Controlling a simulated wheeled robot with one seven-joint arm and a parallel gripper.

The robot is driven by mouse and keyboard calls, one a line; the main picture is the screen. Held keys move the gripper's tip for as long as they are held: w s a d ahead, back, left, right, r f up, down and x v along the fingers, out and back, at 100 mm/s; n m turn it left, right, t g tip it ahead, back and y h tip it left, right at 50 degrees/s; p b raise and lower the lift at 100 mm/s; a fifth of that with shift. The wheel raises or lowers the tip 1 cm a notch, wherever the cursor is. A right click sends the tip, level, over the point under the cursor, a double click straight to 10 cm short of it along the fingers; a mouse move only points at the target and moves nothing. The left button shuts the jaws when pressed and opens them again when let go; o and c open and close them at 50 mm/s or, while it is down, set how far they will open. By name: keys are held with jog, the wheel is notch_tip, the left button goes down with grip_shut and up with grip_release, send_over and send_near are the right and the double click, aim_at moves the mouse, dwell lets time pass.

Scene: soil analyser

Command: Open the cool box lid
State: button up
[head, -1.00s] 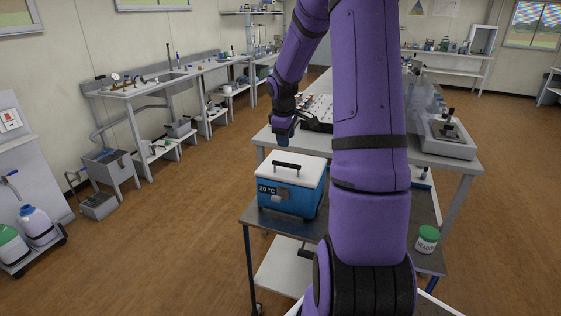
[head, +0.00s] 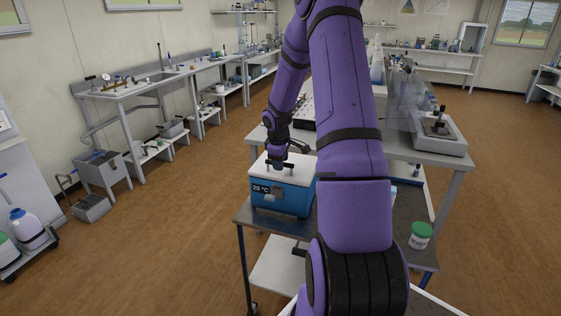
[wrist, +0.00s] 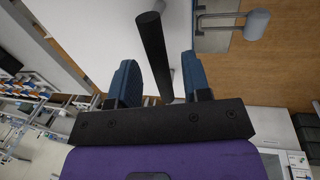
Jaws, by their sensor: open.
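The cool box (head: 282,199) is blue with a white lid (head: 297,174) and a "20 °C" label. It sits on a grey cart, and its lid lies shut. A black bar handle (head: 288,165) stands on the lid. The white lid (wrist: 90,30) fills the upper left there.
The cart top (head: 245,212) also bears a white jar with a green lid (head: 420,235) at the right. A table (head: 440,157) with an instrument stands behind. The brown floor left of the cart is clear.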

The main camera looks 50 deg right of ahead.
grip_shut()
jog(key=shift+d+r, duration=0.1)
jog(key=shift+r, duration=0.05)
